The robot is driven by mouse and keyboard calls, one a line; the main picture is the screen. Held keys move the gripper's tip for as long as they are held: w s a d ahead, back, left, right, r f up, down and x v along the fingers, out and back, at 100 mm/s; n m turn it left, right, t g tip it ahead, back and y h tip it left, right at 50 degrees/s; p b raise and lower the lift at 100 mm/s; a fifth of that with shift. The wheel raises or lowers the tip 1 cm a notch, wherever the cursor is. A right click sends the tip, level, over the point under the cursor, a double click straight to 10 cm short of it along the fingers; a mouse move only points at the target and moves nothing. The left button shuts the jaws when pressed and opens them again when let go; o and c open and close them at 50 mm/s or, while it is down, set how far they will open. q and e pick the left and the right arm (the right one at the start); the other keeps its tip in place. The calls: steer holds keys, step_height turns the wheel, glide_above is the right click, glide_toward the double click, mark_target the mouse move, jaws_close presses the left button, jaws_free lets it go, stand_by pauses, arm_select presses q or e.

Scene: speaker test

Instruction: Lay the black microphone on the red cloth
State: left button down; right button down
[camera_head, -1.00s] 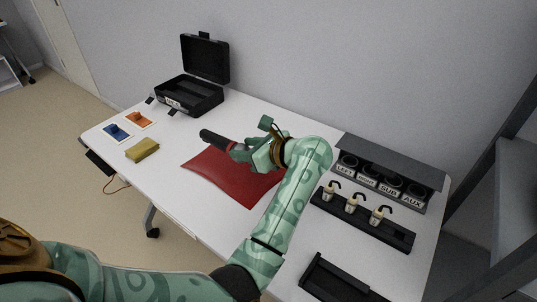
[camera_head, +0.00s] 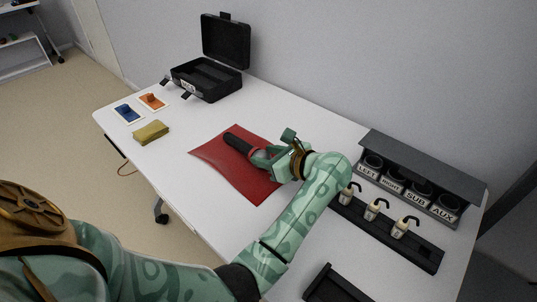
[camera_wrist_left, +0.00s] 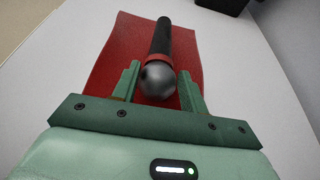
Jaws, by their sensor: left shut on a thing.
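The black microphone (camera_head: 238,143) has a red ring and a silver ball head, which shows in the left wrist view (camera_wrist_left: 158,80). My left gripper (camera_head: 264,155) is shut on it near the ring and head. The microphone's handle points away from the gripper, over the red cloth (camera_head: 252,188). The cloth lies on the white table and also shows in the left wrist view (camera_wrist_left: 112,55). I cannot tell whether the microphone touches the cloth. My right gripper is not in view.
An open black case (camera_head: 207,80) stands at the back left. A yellow-green cloth block (camera_head: 151,132) and blue and orange pieces on cards lie at the left. A rack with labelled round slots (camera_head: 420,190) and a black tray of several hooked bottles (camera_head: 425,252) stand at the right.

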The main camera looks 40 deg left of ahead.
arm_select(q)
steer(key=shift+f, duration=0.4)
steer(key=c, duration=0.8)
jaws_free()
steer(key=shift+o, duration=0.2)
steer(key=shift+r, duration=0.15)
